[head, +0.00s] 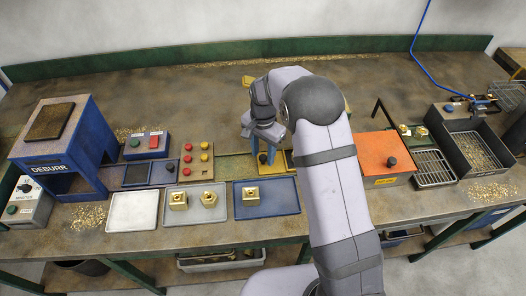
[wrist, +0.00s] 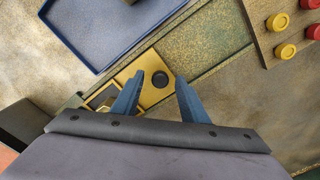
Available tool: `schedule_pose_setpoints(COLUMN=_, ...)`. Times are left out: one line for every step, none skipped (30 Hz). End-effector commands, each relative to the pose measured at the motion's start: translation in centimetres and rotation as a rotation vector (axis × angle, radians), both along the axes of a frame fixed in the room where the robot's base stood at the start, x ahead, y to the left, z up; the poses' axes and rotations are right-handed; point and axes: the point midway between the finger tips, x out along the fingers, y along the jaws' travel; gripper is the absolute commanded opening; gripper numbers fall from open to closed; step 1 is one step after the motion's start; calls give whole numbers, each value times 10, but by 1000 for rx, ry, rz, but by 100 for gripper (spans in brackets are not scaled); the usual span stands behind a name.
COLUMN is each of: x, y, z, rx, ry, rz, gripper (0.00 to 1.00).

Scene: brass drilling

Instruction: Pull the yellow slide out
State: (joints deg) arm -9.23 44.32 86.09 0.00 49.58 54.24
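The yellow slide (wrist: 149,93) lies in a green-topped track and carries a round black knob (wrist: 160,79). In the head view the slide (head: 270,170) is partly hidden by my arm and fingers. My gripper (wrist: 159,81) points down at it with its two blue fingers open, one on either side of the knob. Gaps show between the knob and both fingers in the wrist view. In the head view my gripper (head: 265,153) is at the slide, with the dark knob showing between the fingers. I cannot tell the exact fingertip height.
A blue tray (head: 284,208) with a brass block lies just in front, and a white tray (head: 132,212) farther left. A button panel (head: 196,176) stands left of the slide. An orange-topped box (head: 383,146) stands to the right. The bench behind is mostly clear.

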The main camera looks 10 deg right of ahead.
Motion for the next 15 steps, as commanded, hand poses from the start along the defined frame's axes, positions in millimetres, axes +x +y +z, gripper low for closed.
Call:
schedule_pose_setpoints(x=0, y=0, z=-1, rx=0, ry=0, rz=0, gripper=40)
schedule_pose_setpoints(x=0, y=0, z=-1, rx=0, ry=0, rz=0, gripper=40)
schedule_pose_setpoints(x=0, y=0, z=-1, rx=0, ry=0, rz=0, gripper=40)
schedule_pose_setpoints(x=0, y=0, z=-1, rx=0, ry=0, rz=0, gripper=40)
schedule_pose_setpoints(x=0, y=0, z=-1, rx=0, ry=0, rz=0, gripper=40)
schedule_pose_setpoints(x=0, y=0, z=-1, rx=0, ry=0, rz=0, gripper=40)
schedule_pose_setpoints(x=0, y=0, z=-1, rx=0, ry=0, rz=0, gripper=35)
schedule_pose_setpoints(x=0, y=0, z=-1, rx=0, ry=0, rz=0, gripper=28)
schedule_pose_setpoints(x=0, y=0, z=-1, rx=0, ry=0, rz=0, gripper=18)
schedule_pose_setpoints(x=0, y=0, z=-1, rx=0, ry=0, rz=0, gripper=11)
schedule_pose_setpoints(x=0, y=0, z=0, rx=0, ry=0, rz=0, gripper=4)
schedule_pose_setpoints(x=0, y=0, z=0, rx=0, ry=0, rz=0, gripper=0)
schedule_pose_setpoints(x=0, y=0, z=0, rx=0, ry=0, rz=0, gripper=0)
schedule_pose_setpoints(x=0, y=0, z=0, rx=0, ry=0, rz=0, gripper=0)
schedule_pose_setpoints(x=0, y=0, z=0, rx=0, ry=0, rz=0, gripper=0)
